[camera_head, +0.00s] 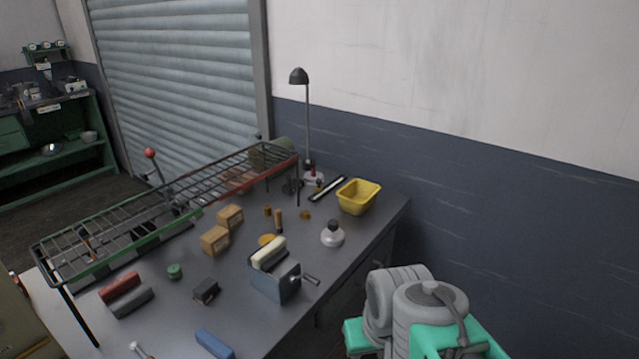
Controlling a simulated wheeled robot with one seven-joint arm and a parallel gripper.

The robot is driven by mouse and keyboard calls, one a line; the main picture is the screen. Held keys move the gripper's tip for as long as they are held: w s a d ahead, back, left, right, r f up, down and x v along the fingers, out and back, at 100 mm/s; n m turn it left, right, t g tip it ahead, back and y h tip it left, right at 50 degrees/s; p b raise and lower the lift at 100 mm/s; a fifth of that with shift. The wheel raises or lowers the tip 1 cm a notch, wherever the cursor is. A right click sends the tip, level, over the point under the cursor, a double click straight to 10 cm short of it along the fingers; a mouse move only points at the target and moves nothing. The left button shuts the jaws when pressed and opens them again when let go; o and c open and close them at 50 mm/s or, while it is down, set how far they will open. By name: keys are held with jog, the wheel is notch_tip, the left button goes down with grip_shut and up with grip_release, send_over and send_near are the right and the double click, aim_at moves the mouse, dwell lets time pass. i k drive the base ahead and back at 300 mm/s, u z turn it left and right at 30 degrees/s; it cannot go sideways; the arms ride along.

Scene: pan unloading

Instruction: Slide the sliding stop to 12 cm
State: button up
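I cannot clearly make out the sliding stop or any centimetre marks at this distance. A narrow dark strip with a pale face (327,188) lies at the back of the workbench, between the lamp and the yellow bin; it may be a scale, but I cannot tell. A small red part (313,173) is near the lamp base. A blue-grey box-like device (275,281) with a cream block on top and a side handle stands at the bench's near right edge. My grey and teal arm shows at the lower right, off the bench; my gripper is not in view.
The grey workbench (190,322) carries cardboard boxes (216,240), a yellow bin (359,196), a grey-white flask-like item (332,236) and several small blocks. A wire rack (130,218) stands over its far-left side. A tall lamp (307,120) rises at the back.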

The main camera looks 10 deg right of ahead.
aim_at(318, 189)
jog(key=z, duration=0.55)
jog(key=k, duration=1.3)
jog(key=z, duration=0.9)
jog(key=i, duration=2.45)
jog(key=u, duration=1.35)
jog(key=i, duration=0.8)
jog(key=u, duration=0.9)
